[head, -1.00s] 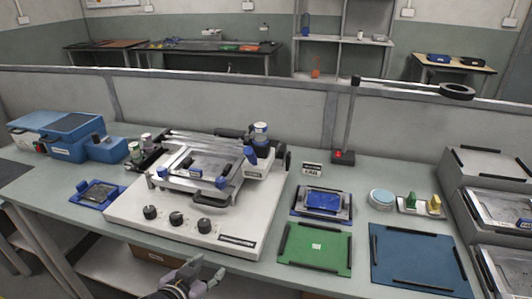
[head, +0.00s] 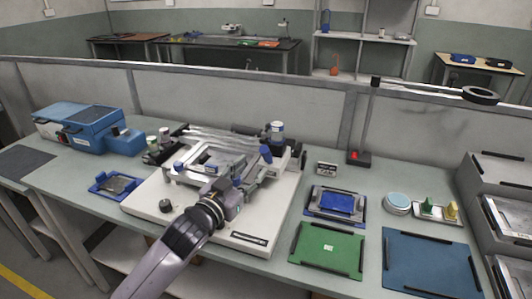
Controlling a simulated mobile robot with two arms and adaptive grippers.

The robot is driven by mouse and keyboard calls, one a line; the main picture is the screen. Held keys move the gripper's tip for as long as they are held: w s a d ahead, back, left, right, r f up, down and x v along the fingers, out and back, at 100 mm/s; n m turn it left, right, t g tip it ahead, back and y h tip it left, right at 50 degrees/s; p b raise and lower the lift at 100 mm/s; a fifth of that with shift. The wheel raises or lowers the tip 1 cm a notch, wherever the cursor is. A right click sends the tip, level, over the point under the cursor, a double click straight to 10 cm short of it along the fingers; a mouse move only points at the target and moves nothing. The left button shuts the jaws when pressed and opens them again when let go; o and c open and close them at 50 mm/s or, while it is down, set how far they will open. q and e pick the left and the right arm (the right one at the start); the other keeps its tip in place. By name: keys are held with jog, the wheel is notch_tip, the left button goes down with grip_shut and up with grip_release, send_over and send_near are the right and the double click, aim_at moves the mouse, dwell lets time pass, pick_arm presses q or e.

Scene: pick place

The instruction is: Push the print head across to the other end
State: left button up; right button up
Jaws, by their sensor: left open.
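The printer (head: 150,205) is a white-based bench machine with a raised frame and rails. What looks like its print head (head: 266,152), a dark and blue carriage with a white-and-blue canister (head: 277,131) behind it, stands at the right end of the rails. My left gripper (head: 240,185) is open over the front of the printer, in front of the frame and a little left of the carriage. Its fingers are small and partly hidden by the wrist, so I cannot tell whether they touch anything. My arm hides part of the front knobs. My right gripper is not in view.
A blue device (head: 85,128) and a small blue fixture (head: 115,184) stand to the left. A green mat (head: 326,250), a blue mat (head: 430,265) and a blue-screened tray (head: 335,202) lie to the right. A lamp stand (head: 360,157) rises behind.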

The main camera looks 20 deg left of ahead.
aim_at(264, 157)
pick_arm(q)
jog(key=w, duration=0.2)
jog(key=w+d, duration=0.1)
jog(key=w, duration=0.5)
jog(key=shift+w+d+p, duration=0.25)
jog(key=shift+d+p, duration=0.1)
jog(key=shift+c, duration=0.2)
grip_shut()
